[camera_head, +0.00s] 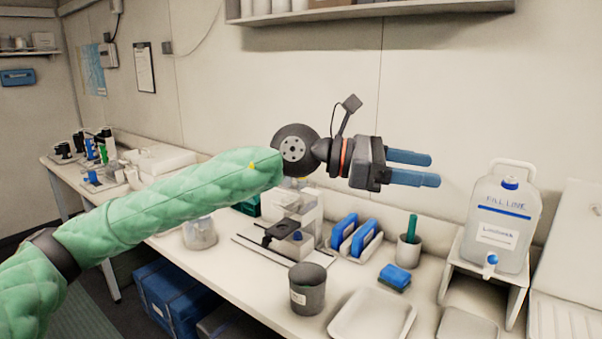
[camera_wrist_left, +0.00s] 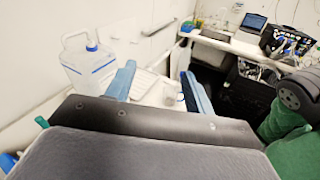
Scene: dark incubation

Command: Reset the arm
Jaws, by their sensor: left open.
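My left arm, in a green quilted sleeve (camera_head: 160,205), reaches in from the left of the head view and is raised above the bench. My left gripper (camera_head: 432,170) points right, with its two blue fingers apart and nothing between them. The same gripper shows in the left wrist view (camera_wrist_left: 158,85), its blue fingers spread with empty space between them. It is in the air, to the left of the water container (camera_head: 502,222) in the head view, and touches nothing. My right gripper is not in view.
The bench (camera_head: 255,300) carries a dark lidded pot (camera_head: 307,290), a white tray (camera_head: 372,315), a blue sponge (camera_head: 395,277), blue-edged racks (camera_head: 355,238) and a cup with a green handle (camera_head: 409,250). A wall shelf (camera_head: 370,12) hangs above. Blue crates (camera_head: 175,298) stand below.

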